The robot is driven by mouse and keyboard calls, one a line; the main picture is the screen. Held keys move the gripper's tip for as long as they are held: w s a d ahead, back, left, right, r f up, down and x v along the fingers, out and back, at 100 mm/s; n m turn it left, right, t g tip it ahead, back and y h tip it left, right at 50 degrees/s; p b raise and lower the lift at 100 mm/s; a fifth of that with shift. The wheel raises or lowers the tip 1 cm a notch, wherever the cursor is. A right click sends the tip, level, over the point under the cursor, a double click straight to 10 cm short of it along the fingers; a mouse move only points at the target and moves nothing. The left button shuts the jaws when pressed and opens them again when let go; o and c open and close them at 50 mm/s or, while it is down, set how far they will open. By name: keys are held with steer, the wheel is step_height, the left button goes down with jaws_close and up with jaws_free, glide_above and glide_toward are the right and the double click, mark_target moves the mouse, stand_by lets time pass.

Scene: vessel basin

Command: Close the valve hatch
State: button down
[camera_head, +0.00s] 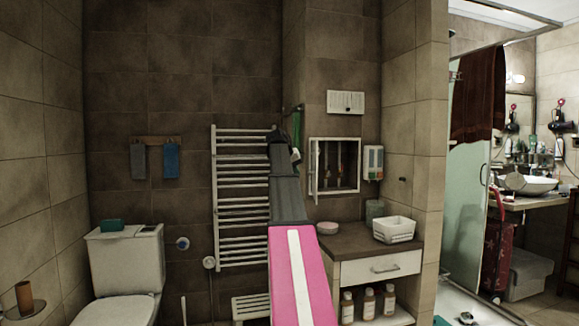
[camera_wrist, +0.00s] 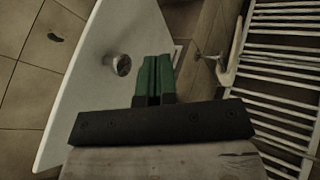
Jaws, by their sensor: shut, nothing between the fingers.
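The valve hatch is a square recess in the dark tiled wall in the head view, with a pale frame (camera_head: 334,139) and pipes inside. Its narrow white door (camera_head: 314,168) stands open at the left side, seen nearly edge-on. In the wrist view a white panel, seemingly this door (camera_wrist: 85,95), fills the left and middle, with a round metal knob (camera_wrist: 120,65). My gripper (camera_wrist: 153,60) has its green fingers together and empty, just right of the knob in the picture. Whether they touch the panel I cannot tell. In the head view my arm reaches up left of the hatch.
A white towel radiator (camera_head: 228,195) stands left of my arm and shows close on the right in the wrist view (camera_wrist: 285,75). Below the hatch is a cabinet (camera_head: 375,240) with a white basket (camera_head: 394,229). A soap dispenser (camera_head: 373,162) hangs right of the hatch.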

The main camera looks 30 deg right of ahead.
steer(key=shift+s+d+r, duration=0.1)
steer(key=shift+s+d, duration=0.25)
steer(key=shift+d, duration=0.35)
steer(key=shift+s+d+r, duration=0.1)
steer(key=shift+s+d, duration=0.2)
steer(key=shift+d, duration=0.35)
